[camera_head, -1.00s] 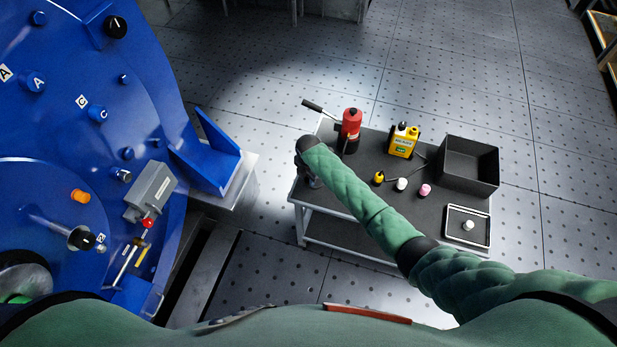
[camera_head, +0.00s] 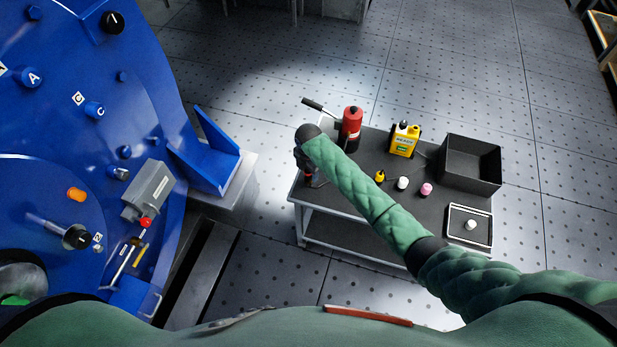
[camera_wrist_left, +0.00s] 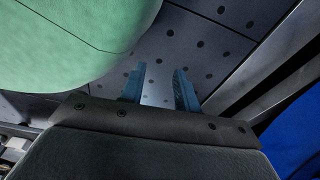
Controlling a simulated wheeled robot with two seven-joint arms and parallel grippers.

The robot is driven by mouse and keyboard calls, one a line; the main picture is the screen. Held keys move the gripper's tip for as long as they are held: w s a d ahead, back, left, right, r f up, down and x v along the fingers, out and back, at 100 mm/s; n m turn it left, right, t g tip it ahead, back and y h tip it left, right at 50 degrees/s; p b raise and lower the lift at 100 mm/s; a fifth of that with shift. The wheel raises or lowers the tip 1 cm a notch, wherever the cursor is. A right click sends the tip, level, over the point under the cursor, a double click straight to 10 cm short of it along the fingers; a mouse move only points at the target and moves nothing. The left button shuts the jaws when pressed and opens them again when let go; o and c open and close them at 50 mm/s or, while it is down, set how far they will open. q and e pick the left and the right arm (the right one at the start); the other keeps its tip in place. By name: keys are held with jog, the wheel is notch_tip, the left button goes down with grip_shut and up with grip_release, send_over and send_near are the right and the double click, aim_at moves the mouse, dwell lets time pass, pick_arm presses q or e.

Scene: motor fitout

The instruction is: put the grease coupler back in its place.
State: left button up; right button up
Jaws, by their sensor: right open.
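My right gripper (camera_head: 311,176) is at the left end of the dark-topped cart, below the black wrist. It is open, and its fingers are small and partly hidden by the wrist. A small dark shape beneath it is too unclear to name. I cannot tell the grease coupler apart for sure in the head view. My left gripper (camera_wrist_left: 159,82) shows only in the left wrist view. Its two blue fingers stand apart with nothing between them, over the floor.
On the cart (camera_head: 348,218) stand a yellow jug (camera_head: 404,141), small yellow (camera_head: 380,176), white (camera_head: 403,183) and pink (camera_head: 426,189) items, a black bin (camera_head: 470,165) and a tray (camera_head: 455,238) holding a white piece. The blue machine (camera_head: 140,75) fills the left side.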

pick_arm(q)
jog(key=shift+w+d+r+b, duration=0.1)
jog(key=shift+w+d+b, duration=0.1)
jog(key=shift+w, duration=0.5)
jog(key=shift+w+d+r+b, duration=0.1)
jog(key=shift+w+b, duration=0.1)
jog(key=shift+w, duration=0.5)
pick_arm(e)
jog(key=shift+r, duration=1.65)
